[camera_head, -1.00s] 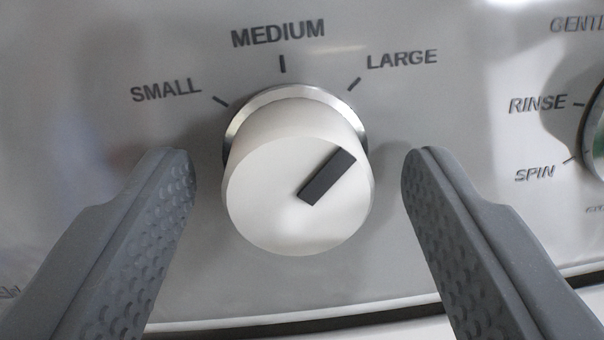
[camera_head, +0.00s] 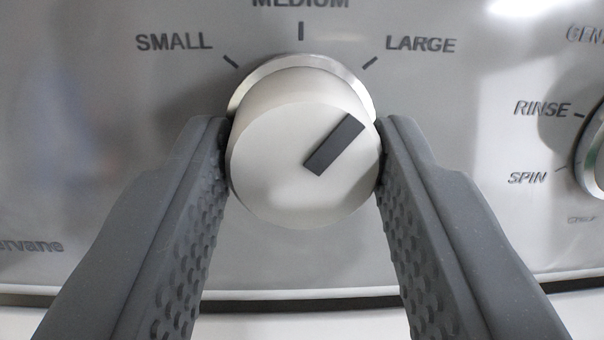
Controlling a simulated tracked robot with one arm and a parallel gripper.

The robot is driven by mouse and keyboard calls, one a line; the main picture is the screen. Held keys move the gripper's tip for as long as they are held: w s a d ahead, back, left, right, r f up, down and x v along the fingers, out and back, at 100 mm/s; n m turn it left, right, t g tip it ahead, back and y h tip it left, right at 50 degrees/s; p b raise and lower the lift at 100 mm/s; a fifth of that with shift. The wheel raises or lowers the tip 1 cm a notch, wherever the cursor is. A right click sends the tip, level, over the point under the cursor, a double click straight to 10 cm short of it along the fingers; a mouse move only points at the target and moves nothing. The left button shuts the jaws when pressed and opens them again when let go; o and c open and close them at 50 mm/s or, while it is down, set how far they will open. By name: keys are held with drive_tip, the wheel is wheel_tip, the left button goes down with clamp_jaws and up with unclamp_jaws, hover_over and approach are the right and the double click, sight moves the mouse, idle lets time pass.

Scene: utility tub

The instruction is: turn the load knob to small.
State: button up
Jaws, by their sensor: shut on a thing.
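The load knob (camera_head: 275,180) is a white round knob with a silver ring behind it, in the middle of the view. Its dark pointer mark (camera_head: 334,146) points up and to the right, toward the LARGE label (camera_head: 420,45). The SMALL label (camera_head: 174,42) is up and to the left, and MEDIUM (camera_head: 300,3) is at the top, partly cut off. My gripper (camera_head: 304,150) is shut on the load knob, with one grey finger against its left side and the other against its right side.
A second dial (camera_head: 598,170) is cut off at the right edge, with RINSE and SPIN labels beside it. The grey panel's lower edge (camera_head: 300,293) runs across below the knob.

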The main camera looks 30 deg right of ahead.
drive_tip(key=n+p, duration=0.1)
drive_tip(key=n, duration=0.2)
drive_tip(key=shift+s+d+n+p, duration=0.1)
drive_tip(key=shift+d+n+p, duration=0.05)
drive_tip(key=shift+n+p, duration=0.25)
drive_tip(key=n+y+p, duration=0.1)
drive_tip(key=n+p, duration=0.2)
drive_tip(key=n, duration=0.2)
drive_tip(key=shift+r, duration=0.15)
drive_tip(key=n+y+p, duration=0.1)
drive_tip(key=n+p, duration=0.4)
drive_tip(key=p, duration=0.1)
drive_tip(key=shift+n, duration=0.3)
drive_tip(key=n+p, duration=0.2)
drive_tip(key=n, duration=0.1)
drive_tip(key=shift+f+y+p, duration=0.25)
drive_tip(key=shift+y+p, duration=0.15)
drive_tip(key=shift+f+n, duration=0.2)
drive_tip(key=shift+n, duration=0.1)
drive_tip(key=o, duration=1)
drive_tip(key=shift+r, duration=0.15)
drive_tip(key=shift+r, duration=0.1)
